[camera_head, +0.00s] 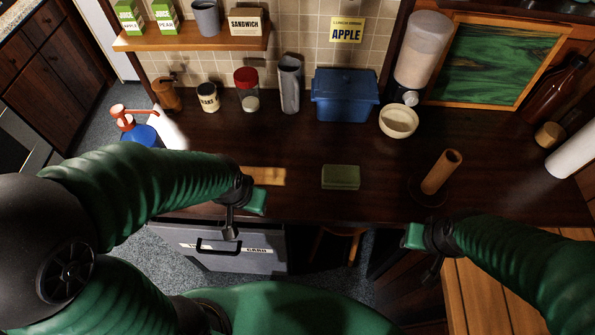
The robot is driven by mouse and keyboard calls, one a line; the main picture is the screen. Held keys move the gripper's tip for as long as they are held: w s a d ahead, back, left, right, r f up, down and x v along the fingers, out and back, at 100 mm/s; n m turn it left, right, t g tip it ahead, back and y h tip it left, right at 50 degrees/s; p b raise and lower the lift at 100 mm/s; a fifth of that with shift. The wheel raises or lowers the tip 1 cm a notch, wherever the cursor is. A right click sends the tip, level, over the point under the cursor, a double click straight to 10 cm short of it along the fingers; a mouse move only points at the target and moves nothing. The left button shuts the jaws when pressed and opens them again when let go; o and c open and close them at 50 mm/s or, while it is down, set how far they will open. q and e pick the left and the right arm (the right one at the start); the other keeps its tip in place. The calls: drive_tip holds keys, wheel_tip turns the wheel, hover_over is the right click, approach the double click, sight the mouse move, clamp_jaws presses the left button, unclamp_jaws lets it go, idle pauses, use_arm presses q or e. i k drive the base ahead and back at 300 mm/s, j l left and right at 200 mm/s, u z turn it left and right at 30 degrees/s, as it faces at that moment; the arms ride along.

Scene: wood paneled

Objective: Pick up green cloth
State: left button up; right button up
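A green cloth (341,177), a small folded-looking block, lies flat on the dark wooden counter near its front edge. My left gripper (245,210) is to the left of the cloth, over the counter's front edge and apart from it. My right gripper (416,245) is to the right of and nearer than the cloth, in front of the counter's edge. Both grippers are small and dark here, and I cannot tell whether their fingers are open. Neither one touches the cloth.
A wooden holder (441,172) stands right of the cloth. A blue box (345,95), a white bowl (398,121), a grey tumbler (289,85) and jars line the back. A grey drawer (220,247) is below the counter. The counter around the cloth is clear.

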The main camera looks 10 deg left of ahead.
sight(345, 177)
drive_tip(key=i+j+z, duration=0.1)
drive_tip(key=z, duration=0.35)
drive_tip(key=i+j+z, duration=0.1)
drive_tip(key=z, duration=0.3)
drive_tip(key=j+z, duration=0.15)
drive_tip(key=z, duration=0.3)
